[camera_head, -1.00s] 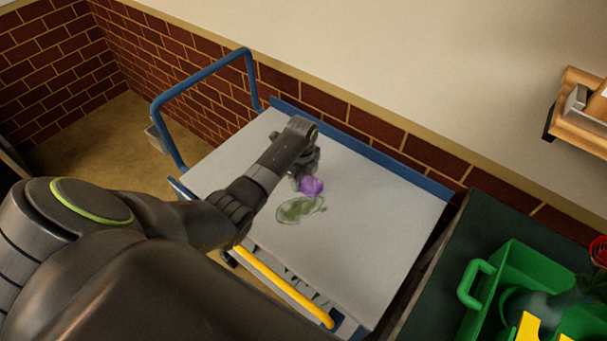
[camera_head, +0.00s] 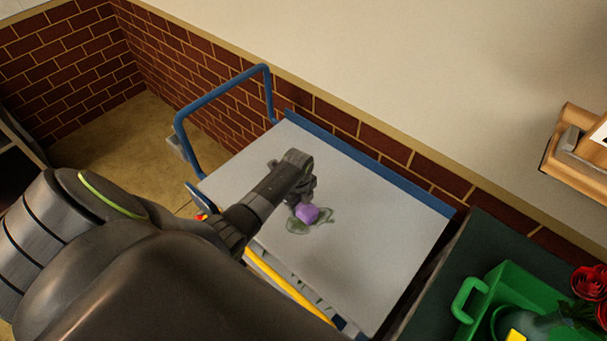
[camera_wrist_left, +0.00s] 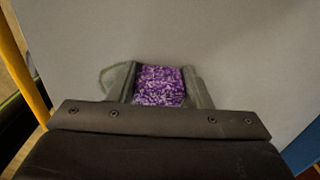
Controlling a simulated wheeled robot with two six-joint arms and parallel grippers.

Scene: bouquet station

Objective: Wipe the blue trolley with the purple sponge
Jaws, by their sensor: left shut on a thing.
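The blue trolley (camera_head: 360,262) has a pale grey top and a blue push handle at its far left end. My left gripper (camera_head: 306,204) is shut on the purple sponge (camera_head: 308,214) over the trolley top. A greenish stain (camera_head: 299,227) lies on the top, and the sponge overlaps it. In the left wrist view the sponge (camera_wrist_left: 160,86) sits between the two fingers, with part of the stain (camera_wrist_left: 117,76) showing to its left. I cannot tell whether the sponge presses on the surface. My right gripper is not in view.
A yellow bar (camera_head: 285,283) runs along the trolley's near side. A brick wall (camera_head: 385,150) stands behind it. At the right, a green crate (camera_head: 513,283) and red roses (camera_head: 587,283) are on a dark surface. A wooden shelf (camera_head: 577,150) hangs on the wall.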

